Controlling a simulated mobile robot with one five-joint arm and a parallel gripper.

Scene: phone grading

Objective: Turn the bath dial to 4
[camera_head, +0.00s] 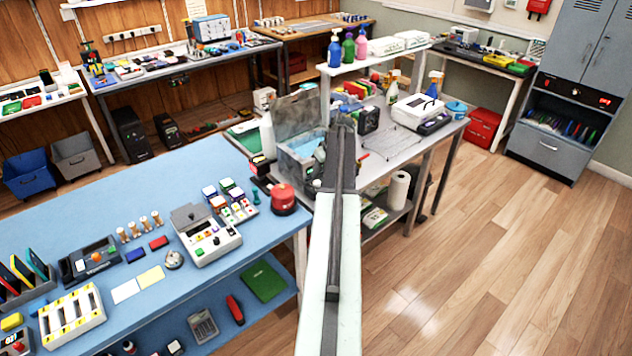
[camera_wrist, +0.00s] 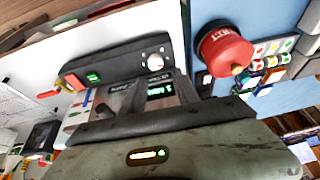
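The bath dial (camera_wrist: 157,58) is a small white round knob on the dark control panel (camera_wrist: 118,66), seen in the wrist view. Its scale and pointer are too small to read. A green-lit display (camera_wrist: 159,90) sits just below it, partly covered. My gripper (camera_wrist: 150,98) comes up from the bottom of the wrist view, its dark fingers apart with the display showing between them. It appears empty and apart from the dial. In the head view the bath (camera_head: 297,158) is a grey tank with blue liquid, partly behind my arm; the dial and gripper cannot be made out there.
A green switch (camera_wrist: 92,77) and a red switch (camera_wrist: 74,82) share the panel. A red round object (camera_wrist: 225,50) stands close to its right; it also shows on the blue bench (camera_head: 283,199) in the head view. The floor at right is clear.

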